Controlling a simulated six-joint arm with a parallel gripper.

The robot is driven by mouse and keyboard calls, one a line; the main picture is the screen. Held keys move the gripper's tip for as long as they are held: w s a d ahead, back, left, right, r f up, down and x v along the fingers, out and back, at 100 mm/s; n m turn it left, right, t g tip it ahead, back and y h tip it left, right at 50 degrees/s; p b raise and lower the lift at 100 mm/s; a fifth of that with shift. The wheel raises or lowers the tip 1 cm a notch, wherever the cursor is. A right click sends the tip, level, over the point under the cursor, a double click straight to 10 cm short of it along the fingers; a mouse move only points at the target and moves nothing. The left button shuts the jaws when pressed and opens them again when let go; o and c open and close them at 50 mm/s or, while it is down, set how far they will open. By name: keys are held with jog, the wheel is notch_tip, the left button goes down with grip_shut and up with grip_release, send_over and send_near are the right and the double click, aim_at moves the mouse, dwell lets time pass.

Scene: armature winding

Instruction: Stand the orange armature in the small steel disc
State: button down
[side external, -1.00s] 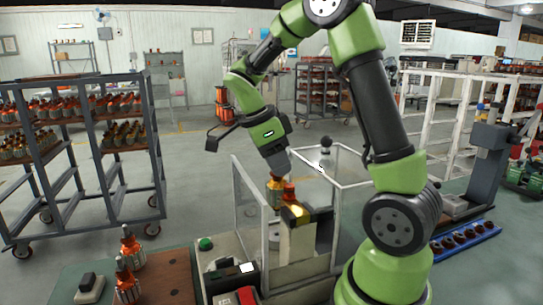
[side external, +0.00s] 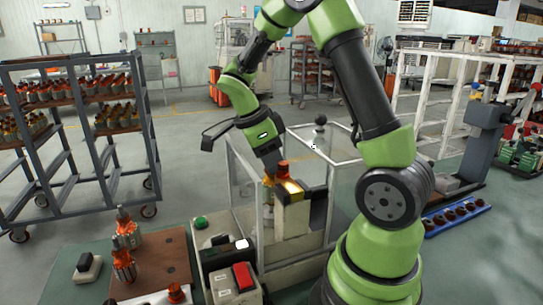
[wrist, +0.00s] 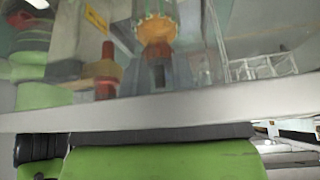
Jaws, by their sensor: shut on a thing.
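My gripper (side external: 268,172) is down inside the clear-walled machine and shut on an orange armature (side external: 267,184). The armature sits beside the machine's block with the glowing yellow face, and its lower end is hidden in the side view. In the wrist view the armature's orange and yellow body (wrist: 157,28) shows near the top, with a dark shaft (wrist: 158,75) in line with it. The small steel disc cannot be made out in either view, so I cannot tell whether the armature touches it.
Clear guard panels (side external: 243,185) stand close around my gripper. A control box (side external: 232,278) with a red button and a wooden board (side external: 158,255) with several armatures are at front left. A loaded rack (side external: 75,130) stands behind.

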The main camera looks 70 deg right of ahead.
jog(key=shift+f, duration=1.05)
jog(key=c, duration=0.8)
grip_release()
jog(key=shift+r, duration=2.25)
jog(key=v, duration=1)
jog(key=shift+s, duration=0.1)
